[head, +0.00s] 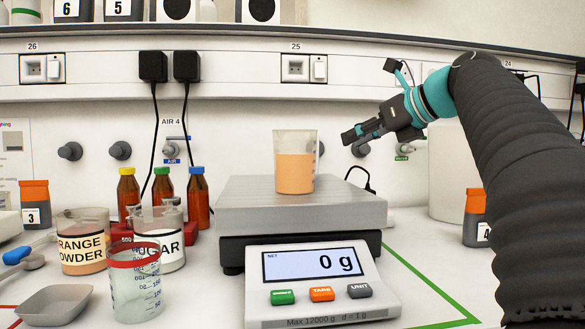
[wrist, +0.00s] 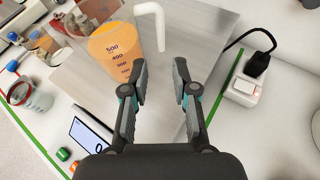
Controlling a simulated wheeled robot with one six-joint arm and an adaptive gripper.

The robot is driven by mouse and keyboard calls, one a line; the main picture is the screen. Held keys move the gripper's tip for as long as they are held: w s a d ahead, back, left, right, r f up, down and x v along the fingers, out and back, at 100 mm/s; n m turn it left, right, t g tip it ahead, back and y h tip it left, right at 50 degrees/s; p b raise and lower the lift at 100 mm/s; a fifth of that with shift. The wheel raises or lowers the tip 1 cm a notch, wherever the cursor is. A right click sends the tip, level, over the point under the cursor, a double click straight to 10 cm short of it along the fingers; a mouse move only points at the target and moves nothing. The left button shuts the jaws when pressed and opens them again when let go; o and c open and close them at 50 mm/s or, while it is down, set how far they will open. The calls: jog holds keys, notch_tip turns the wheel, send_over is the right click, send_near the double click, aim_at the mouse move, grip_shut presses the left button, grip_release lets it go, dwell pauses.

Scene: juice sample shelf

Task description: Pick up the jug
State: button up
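The jug (head: 295,172) is a clear graduated vessel with orange liquid. It stands upright on the scale's grey plate (head: 345,205). In the wrist view the jug (wrist: 112,48) is at the upper left, with printed marks. A white bent piece (wrist: 160,25) shows beside it there; I cannot tell whether it is the jug's handle. My gripper (head: 352,135) is to the right of the jug at about its upper height, pointing left, apart from it. In the wrist view my gripper (wrist: 159,72) has its fingers spread with nothing between them.
The scale's display (head: 315,264) reads 0 g. A plug and socket (wrist: 245,88) lie right of the plate.

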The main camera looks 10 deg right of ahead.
jog(key=x, duration=0.7)
jog(key=shift+w+f+b, duration=0.1)
jog(key=shift+b, duration=0.3)
jog(key=shift+b+x, duration=0.5)
jog(key=shift+x, duration=2.2)
jog(key=shift+f, duration=0.15)
grip_shut()
